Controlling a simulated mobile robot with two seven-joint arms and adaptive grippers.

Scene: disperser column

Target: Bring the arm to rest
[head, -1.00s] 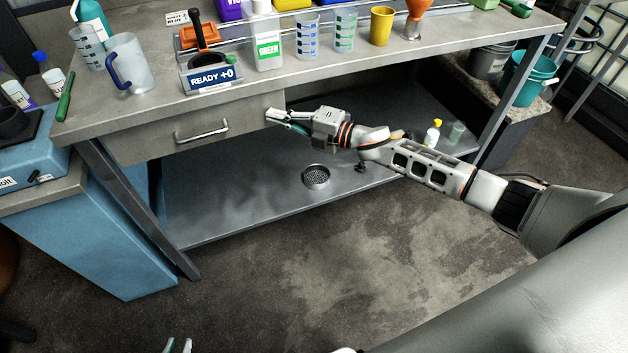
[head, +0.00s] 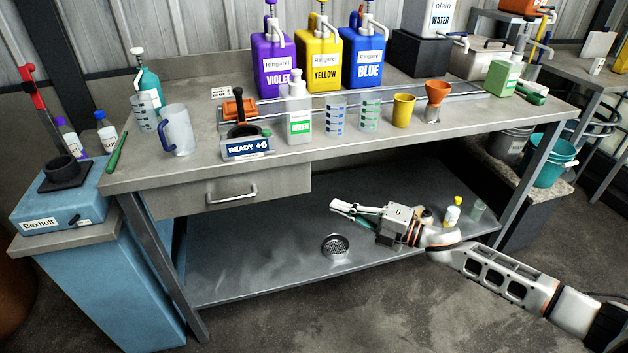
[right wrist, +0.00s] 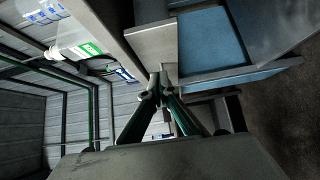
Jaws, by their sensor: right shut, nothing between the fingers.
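My right gripper (head: 340,208) reaches in from the right in the head view. It is shut and empty, in front of the bench and below the tabletop's front edge. The closed drawer (head: 230,190) with its bar handle is to the left of it. In the right wrist view the fingertips of my right gripper (right wrist: 158,90) meet, with nothing between them. My left gripper is not in view now.
The workbench (head: 330,165) holds violet, yellow and blue jugs (head: 318,62), a GREEN bottle (head: 298,115), beakers, a yellow cup (head: 403,110) and an orange funnel (head: 437,92). A lower shelf (head: 270,262) lies beneath. A blue cabinet (head: 100,290) stands left. Floor in front is open.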

